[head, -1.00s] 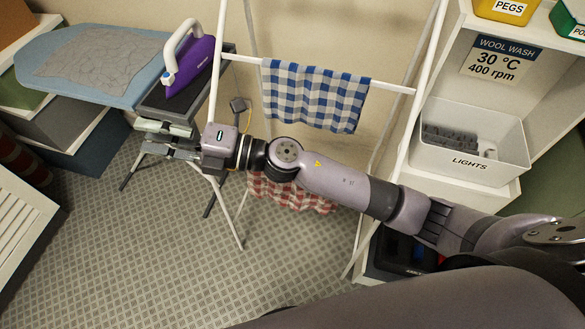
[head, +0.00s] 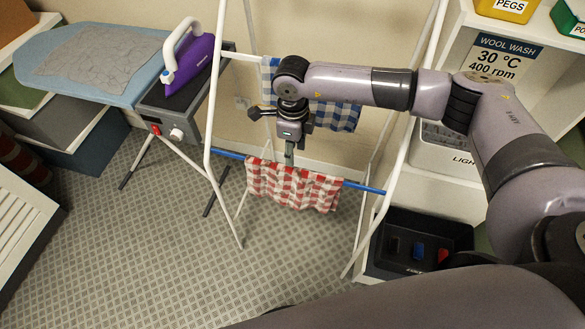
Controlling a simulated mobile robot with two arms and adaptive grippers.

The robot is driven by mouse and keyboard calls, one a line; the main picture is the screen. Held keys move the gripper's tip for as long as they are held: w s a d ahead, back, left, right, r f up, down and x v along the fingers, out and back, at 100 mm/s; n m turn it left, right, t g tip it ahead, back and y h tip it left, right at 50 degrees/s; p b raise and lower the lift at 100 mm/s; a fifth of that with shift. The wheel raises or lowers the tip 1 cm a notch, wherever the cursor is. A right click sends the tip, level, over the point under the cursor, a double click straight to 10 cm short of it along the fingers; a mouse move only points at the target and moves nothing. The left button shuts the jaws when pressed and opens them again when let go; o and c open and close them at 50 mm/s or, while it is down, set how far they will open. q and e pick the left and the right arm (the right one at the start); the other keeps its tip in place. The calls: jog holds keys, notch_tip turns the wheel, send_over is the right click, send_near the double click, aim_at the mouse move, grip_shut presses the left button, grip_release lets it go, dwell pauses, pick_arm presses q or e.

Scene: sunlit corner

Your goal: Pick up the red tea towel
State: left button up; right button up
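The red tea towel (head: 313,194), in red and white check, hangs over the blue lower rail (head: 364,188) of the white drying rack. My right gripper (head: 289,157) points down just above the towel's top edge, left of its middle. Its fingers show nearly edge-on, so I cannot tell whether they are open or shut, or whether they touch the towel. My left gripper is not in view.
A blue and white checked towel (head: 338,115) hangs on the upper rail, partly behind my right arm. An ironing board (head: 135,50) with a purple iron (head: 190,62) stands left. A white shelf (head: 440,190) stands right. The patterned floor (head: 150,260) in front is clear.

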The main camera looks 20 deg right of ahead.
aim_at(292, 169)
notch_tip(292, 169, down, 9)
jog(key=b, duration=0.5)
jog(key=shift+a, duration=0.1)
jog(key=shift+r, duration=0.1)
grip_shut()
dwell(0.8)
notch_tip(292, 169, up, 7)
jog(key=p, duration=0.3)
jog(key=shift+s+r+p, duration=0.1)
jog(key=shift+r+p, duration=0.05)
jog(key=shift+p, duration=0.2)
